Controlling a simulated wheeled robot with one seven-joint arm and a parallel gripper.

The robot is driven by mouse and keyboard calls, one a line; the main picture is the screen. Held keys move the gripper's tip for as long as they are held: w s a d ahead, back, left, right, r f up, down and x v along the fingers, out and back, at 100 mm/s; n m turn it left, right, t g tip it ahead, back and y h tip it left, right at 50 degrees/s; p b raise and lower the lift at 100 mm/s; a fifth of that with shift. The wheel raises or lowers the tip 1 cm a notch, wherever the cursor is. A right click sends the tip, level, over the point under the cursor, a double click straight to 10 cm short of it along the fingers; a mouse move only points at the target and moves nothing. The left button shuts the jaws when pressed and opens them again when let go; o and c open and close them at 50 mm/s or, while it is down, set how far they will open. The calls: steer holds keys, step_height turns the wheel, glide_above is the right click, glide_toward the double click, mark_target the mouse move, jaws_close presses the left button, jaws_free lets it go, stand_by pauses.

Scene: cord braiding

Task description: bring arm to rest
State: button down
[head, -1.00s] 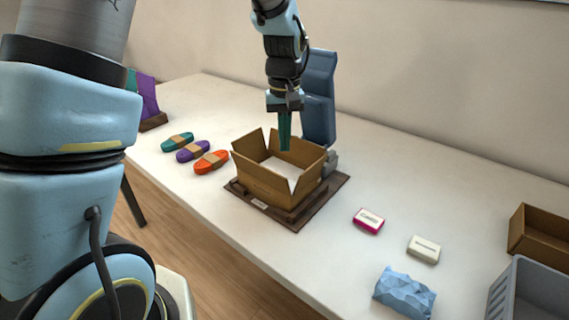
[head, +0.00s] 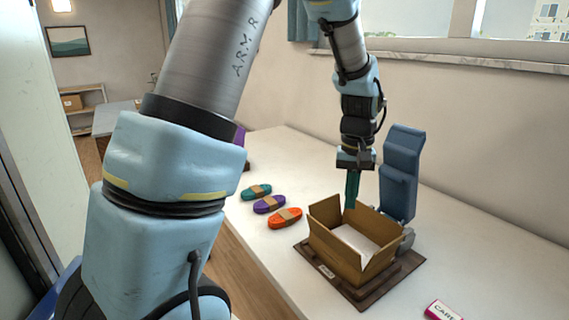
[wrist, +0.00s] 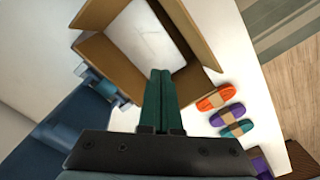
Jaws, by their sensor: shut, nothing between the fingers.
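My gripper (head: 351,190) points down above the open cardboard box (head: 378,262). Its teal fingers are shut with nothing between them. In the wrist view the closed fingers (wrist: 161,92) reach over the edge of the box (wrist: 95,15), which has a white sheet (wrist: 145,38) inside. The box stands with its flaps up on a dark brown board (head: 408,283). My arm reaches in from above, bent at the elbow.
A blue upright piece (head: 402,165) stands right behind the box. Teal (head: 257,191), purple (head: 269,204) and orange (head: 285,218) cord bundles lie left of it. A pink-edged packet (head: 441,311) lies at front right. White table is clear between these.

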steer(key=s+a+n, duration=0.1)
steer(key=s+a, duration=0.1)
steer(key=a, duration=1.1)
steer(key=s+a+t, duration=0.1)
steer(key=s+a, duration=0.2)
steer(key=a, duration=1.1)
steer(key=shift+a+r+n, duration=0.15)
steer(key=shift+r+n, duration=0.1)
steer(key=shift+n, duration=0.15)
